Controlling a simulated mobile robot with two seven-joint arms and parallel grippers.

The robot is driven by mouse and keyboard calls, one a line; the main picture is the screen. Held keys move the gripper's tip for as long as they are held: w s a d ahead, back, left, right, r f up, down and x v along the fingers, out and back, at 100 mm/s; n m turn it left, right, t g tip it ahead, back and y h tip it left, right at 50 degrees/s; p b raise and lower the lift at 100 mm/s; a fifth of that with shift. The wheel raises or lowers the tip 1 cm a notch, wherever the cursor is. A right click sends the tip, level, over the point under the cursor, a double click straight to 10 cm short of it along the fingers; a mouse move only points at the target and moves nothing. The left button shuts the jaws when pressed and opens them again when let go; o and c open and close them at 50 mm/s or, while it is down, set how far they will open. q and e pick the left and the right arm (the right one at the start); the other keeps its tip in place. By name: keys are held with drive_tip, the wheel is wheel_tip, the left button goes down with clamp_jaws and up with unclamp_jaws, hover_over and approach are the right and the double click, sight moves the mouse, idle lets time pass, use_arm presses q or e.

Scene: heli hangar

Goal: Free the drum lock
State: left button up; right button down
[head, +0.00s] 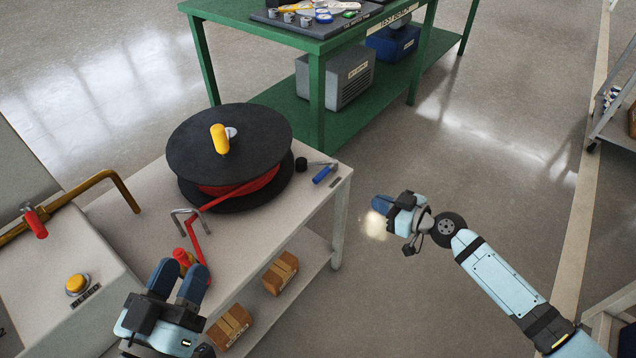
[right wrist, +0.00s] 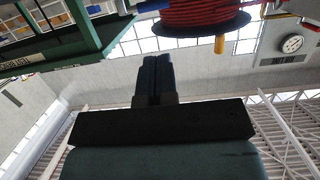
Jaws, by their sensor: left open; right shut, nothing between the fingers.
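A black drum (head: 235,135) wound with red hose (head: 240,190) lies flat on a pale table. A yellow handle (head: 219,139) stands on its top disc, beside a small grey hub. A small black knob (head: 301,164) sits at the drum's right edge; I cannot tell whether it is the lock. My left gripper (head: 180,279) is open and empty at the table's front edge, close to the red hose end. My right gripper (head: 382,204) is shut and empty over the floor, right of the table; its closed fingers show in the right wrist view (right wrist: 157,80), with the drum (right wrist: 200,22) upside down above.
A blue-handled hammer (head: 325,172) lies right of the drum. A grey bracket (head: 187,221) stands near the hose end. A green bench (head: 316,95) stands behind.

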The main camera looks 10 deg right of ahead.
sight(324, 176)
use_arm(q)
drive_tip(key=shift+w+f+t+b, duration=0.1)
drive_tip(key=shift+w+t+b, duration=0.2)
drive_tip(key=shift+w+b, duration=0.1)
use_arm(e)
drive_tip(key=shift+w+d+f, duration=0.1)
drive_tip(key=shift+w+f, duration=0.05)
drive_tip(key=shift+w, duration=1.1)
use_arm(q)
drive_tip(key=shift+s, duration=0.1)
use_arm(e)
drive_tip(key=x, duration=1.4)
drive_tip(key=shift+b, duration=0.35)
use_arm(q)
drive_tip(key=shift+f, duration=0.5)
drive_tip(key=shift+r, duration=0.15)
